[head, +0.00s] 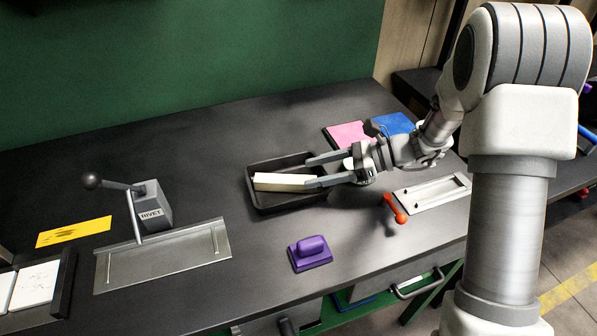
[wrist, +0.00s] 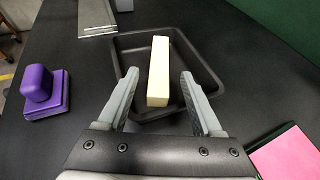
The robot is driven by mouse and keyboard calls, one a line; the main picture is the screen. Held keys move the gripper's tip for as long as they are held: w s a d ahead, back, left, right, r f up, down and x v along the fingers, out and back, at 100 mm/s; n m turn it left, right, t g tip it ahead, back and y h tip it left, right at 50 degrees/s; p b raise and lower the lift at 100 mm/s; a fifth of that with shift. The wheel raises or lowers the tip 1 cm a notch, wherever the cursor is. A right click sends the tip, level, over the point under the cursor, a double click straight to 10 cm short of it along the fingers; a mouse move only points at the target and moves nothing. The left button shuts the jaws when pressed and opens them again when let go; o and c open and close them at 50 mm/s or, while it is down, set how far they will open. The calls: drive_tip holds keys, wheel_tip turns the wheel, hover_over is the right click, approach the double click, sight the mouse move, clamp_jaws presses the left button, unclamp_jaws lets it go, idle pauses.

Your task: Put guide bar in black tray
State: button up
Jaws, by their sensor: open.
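The guide bar, a cream-coloured rectangular bar (head: 284,182), lies inside the black tray (head: 262,206) in the head view. In the wrist view the bar (wrist: 159,72) lies lengthwise away from me within the walls of the tray (wrist: 204,66). My gripper (head: 314,172) reaches in from the right over the tray's right side. Its fingers are open. In the wrist view the gripper (wrist: 158,88) has one finger on each side of the bar's near end, with a gap on both sides. Nothing is held.
A purple block with a handle (head: 310,253) stands in front of the tray. A grey RIVET lever press (head: 152,205) and metal plate (head: 165,258) are to the left. An orange-handled clamp (head: 396,208) is to the right. Pink (head: 348,135) and blue (head: 392,123) pads lie behind my gripper.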

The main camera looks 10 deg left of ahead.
drive_tip(key=p+v, duration=0.1)
drive_tip(key=v, duration=0.5)
drive_tip(key=shift+d, duration=0.15)
drive_tip(key=s+d+r+n+t+h, duration=0.3)
drive_tip(key=s+d+r+n+h, duration=0.3)
drive_tip(key=s, duration=0.4)
drive_tip(key=s+d+r+n+t+h, duration=0.4)
drive_tip(key=s+d+r+n+h, duration=0.3)
drive_tip(key=s+d+n, duration=0.2)
drive_tip(key=shift+s+n, duration=0.7)
drive_tip(key=shift+s, duration=0.1)
drive_tip(key=shift+r, duration=0.2)
wheel_tip(320, 180, up, 15)
drive_tip(key=p, duration=1.5)
